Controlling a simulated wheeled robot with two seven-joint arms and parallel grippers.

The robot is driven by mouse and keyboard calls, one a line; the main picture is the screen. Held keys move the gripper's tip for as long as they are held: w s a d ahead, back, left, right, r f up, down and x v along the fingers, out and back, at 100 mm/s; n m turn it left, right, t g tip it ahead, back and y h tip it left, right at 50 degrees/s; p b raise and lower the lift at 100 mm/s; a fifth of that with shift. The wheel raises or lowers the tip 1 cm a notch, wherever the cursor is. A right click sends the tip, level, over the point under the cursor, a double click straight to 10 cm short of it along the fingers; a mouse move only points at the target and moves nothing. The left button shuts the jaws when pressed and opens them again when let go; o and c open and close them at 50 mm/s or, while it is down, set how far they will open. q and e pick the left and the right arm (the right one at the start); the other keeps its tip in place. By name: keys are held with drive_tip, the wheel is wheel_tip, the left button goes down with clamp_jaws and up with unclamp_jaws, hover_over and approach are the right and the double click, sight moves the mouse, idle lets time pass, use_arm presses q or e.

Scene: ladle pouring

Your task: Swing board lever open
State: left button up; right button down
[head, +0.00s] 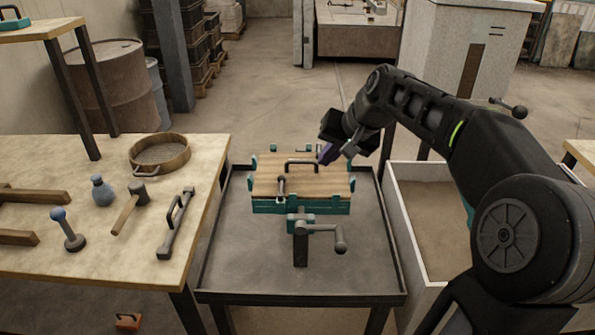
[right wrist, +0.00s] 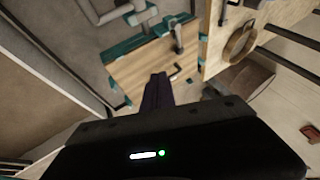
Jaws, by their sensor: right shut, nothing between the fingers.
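A wooden board (head: 330,180) sits in a teal frame on a dark metal table; it also shows in the right wrist view (right wrist: 130,72). A black bar handle (head: 300,162) stands at its back. A short grey lever (head: 281,184) stands at its front left edge and shows in the right wrist view (right wrist: 178,38). A grey crank with a round knob (head: 340,240) is on the post below the frame. My right gripper (head: 326,155) is shut and empty, above the board's back right, apart from the lever. Its dark purple fingers (right wrist: 158,88) point toward the board. My left gripper is out of view.
The metal table (head: 235,270) has a raised rim. A wooden workbench (head: 95,270) at left holds a sieve (head: 160,154), a mallet (head: 130,205) and other tools. A pale open bin (head: 396,200) stands at right. The tray floor around the post is clear.

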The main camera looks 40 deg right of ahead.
sight(281, 187)
drive_tip(key=x, duration=0.9)
drive_tip(key=shift+a+f+p, duration=0.1)
drive_tip(key=shift+p, duration=0.3)
drive_tip(key=w+a, duration=0.1)
drive_tip(key=w+a+f+p, duration=0.1)
drive_tip(key=shift+w, duration=0.4)
drive_tip(key=shift+w+a+f, duration=0.2)
drive_tip(key=shift+w+a, duration=0.05)
drive_tip(key=shift+w, duration=0.15)
